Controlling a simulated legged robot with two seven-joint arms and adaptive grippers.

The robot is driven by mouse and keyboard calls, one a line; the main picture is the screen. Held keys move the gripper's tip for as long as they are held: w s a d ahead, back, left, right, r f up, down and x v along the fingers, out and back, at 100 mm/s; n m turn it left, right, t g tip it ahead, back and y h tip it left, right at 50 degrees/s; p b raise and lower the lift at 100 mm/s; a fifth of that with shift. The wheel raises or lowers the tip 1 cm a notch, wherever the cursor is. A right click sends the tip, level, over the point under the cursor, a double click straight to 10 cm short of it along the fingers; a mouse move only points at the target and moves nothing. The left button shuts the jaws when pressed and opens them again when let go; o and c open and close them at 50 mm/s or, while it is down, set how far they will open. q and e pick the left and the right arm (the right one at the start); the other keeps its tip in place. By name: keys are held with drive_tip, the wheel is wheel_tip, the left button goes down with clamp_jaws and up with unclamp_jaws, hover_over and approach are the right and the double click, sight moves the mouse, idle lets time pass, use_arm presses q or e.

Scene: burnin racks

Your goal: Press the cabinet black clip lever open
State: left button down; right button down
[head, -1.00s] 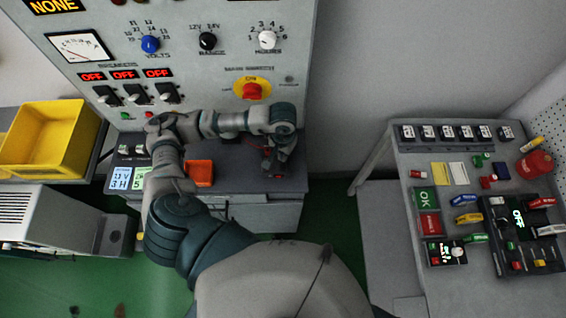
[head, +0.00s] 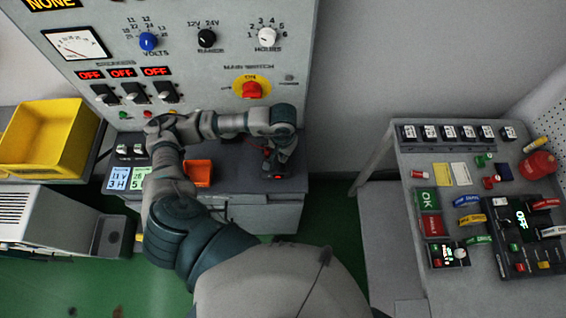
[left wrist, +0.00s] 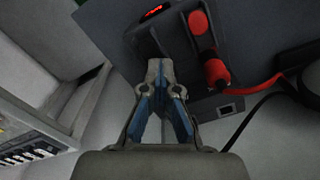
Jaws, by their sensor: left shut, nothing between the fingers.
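My left gripper (head: 277,160) is at the right end of the cabinet's dark grey top (head: 232,180) in the head view. In the left wrist view, my left gripper (left wrist: 160,68) is shut and empty, its fingertips together at the near edge of a dark fixture (left wrist: 178,48). A black clip-like part (left wrist: 145,38) lies just beyond the fingertips; whether they touch it is unclear. A red clip part (left wrist: 199,23) and a red plug (left wrist: 217,74) sit to its right. My right gripper is not in view.
A red cable (left wrist: 255,90) and a black cable (left wrist: 262,114) run right from the fixture. An orange bin (head: 198,173) stands on the cabinet top, left of my gripper. The control panel (head: 200,70) rises behind. A side table (head: 470,275) stands at right, across a gap.

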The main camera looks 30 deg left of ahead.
use_arm(q)
drive_tip(key=shift+r+p, duration=1.05)
drive_tip(key=shift+r, duration=1.4)
drive_tip(key=shift+s, duration=0.1)
